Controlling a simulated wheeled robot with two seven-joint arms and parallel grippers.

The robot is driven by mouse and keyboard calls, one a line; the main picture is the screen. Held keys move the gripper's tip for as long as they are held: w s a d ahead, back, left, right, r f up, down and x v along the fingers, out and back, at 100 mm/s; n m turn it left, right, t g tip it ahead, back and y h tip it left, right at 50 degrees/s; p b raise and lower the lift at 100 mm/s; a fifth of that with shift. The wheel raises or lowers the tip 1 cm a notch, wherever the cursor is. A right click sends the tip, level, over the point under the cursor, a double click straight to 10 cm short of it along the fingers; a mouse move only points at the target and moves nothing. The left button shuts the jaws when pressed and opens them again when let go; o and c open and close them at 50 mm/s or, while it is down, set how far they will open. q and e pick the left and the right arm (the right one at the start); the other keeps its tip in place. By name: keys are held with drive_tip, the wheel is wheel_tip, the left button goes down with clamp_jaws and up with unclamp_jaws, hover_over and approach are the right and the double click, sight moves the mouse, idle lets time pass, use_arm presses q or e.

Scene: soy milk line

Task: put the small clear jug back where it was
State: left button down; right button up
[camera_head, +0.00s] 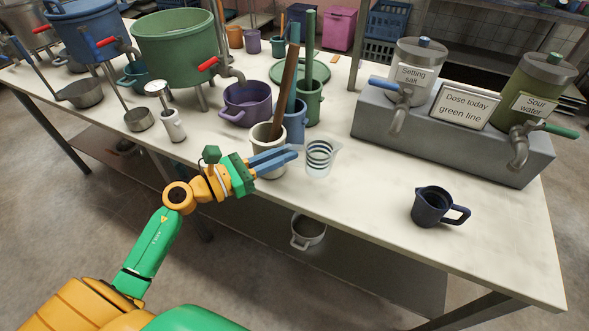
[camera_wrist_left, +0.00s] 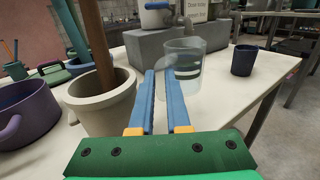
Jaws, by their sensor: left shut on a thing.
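The small clear jug (camera_head: 319,157) is see-through with dark bands around it. It is upright near the front edge of the worktop, and I cannot tell whether its base touches the surface. My left gripper (camera_head: 294,153) reaches it from the left, with its blue fingers shut on the jug's near side, seemingly at its handle. In the left wrist view the jug (camera_wrist_left: 184,62) stands just beyond the fingertips (camera_wrist_left: 160,73), which partly hide its grip point. My right gripper is out of view.
A cream pot (camera_head: 267,160) with a wooden paddle stands close beside my left gripper. A dark blue jug (camera_head: 432,206) stands to the right. Behind is a grey stand (camera_head: 450,140) with two dispensers. The worktop between the clear and dark jugs is free.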

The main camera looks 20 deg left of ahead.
use_arm(q)
drive_tip(key=shift+w+d+f, duration=0.25)
drive_tip(key=shift+f, duration=0.25)
drive_tip(key=shift+w+d+f, duration=0.2)
drive_tip(key=shift+d+f, duration=0.05)
drive_tip(key=shift+f, duration=0.2)
drive_tip(key=f, duration=0.1)
drive_tip(key=f+b, duration=0.1)
drive_tip(key=f, duration=0.1)
drive_tip(key=shift+w+d+f, duration=0.15)
drive_tip(key=shift+w+d, duration=0.05)
drive_tip(key=shift+d, duration=0.2)
drive_tip(key=shift+f, duration=0.3)
drive_tip(key=shift+f, duration=0.2)
drive_tip(key=c, duration=0.9)
unclamp_jaws()
drive_tip(key=shift+r, duration=0.1)
drive_tip(key=shift+r, duration=0.1)
